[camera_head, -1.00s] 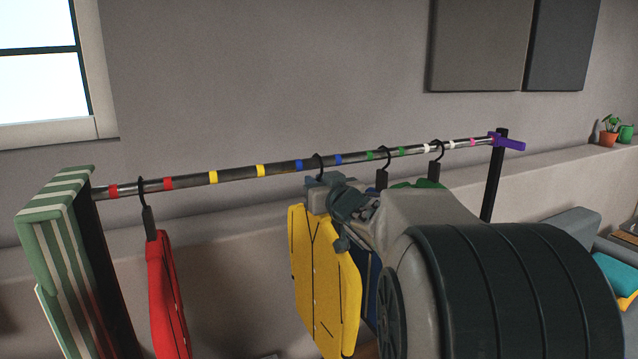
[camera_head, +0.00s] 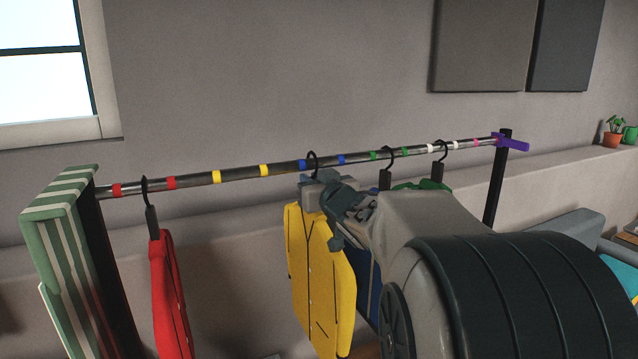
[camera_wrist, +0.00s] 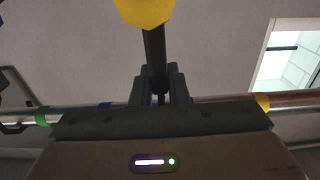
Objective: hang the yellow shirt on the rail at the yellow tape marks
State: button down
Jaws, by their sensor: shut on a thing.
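The yellow shirt (camera_head: 318,275) hangs from a hanger with a black hook (camera_head: 311,160). My gripper (camera_head: 318,190) is shut on the hanger's neck, just above the shirt; in the wrist view my gripper (camera_wrist: 160,88) closes around the dark neck, with a bit of yellow above. The hook top is level with the rail (camera_head: 240,176) near the blue marks; I cannot tell whether it rests on the rail. The two yellow tape marks (camera_head: 216,177) and (camera_head: 264,170) lie left of the hook.
A red shirt (camera_head: 170,290) hangs left, by the red marks. A blue garment (camera_head: 370,290) and a green one (camera_head: 420,185) are right, partly hidden. A striped green-white board (camera_head: 60,225) stands at the rail's left end. The rail at the yellow marks is clear.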

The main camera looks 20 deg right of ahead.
jog(key=a+b, duration=1.4)
jog(key=a, duration=0.1)
jog(key=shift+s, duration=0.25)
dwell(1.2)
jog(key=shift+a+f+b, duration=0.1)
jog(key=shift+f+b, duration=0.2)
jog(key=shift+b, duration=0.15)
jog(key=c, duration=1.3)
grip_release()
jog(key=shift+s, duration=0.1)
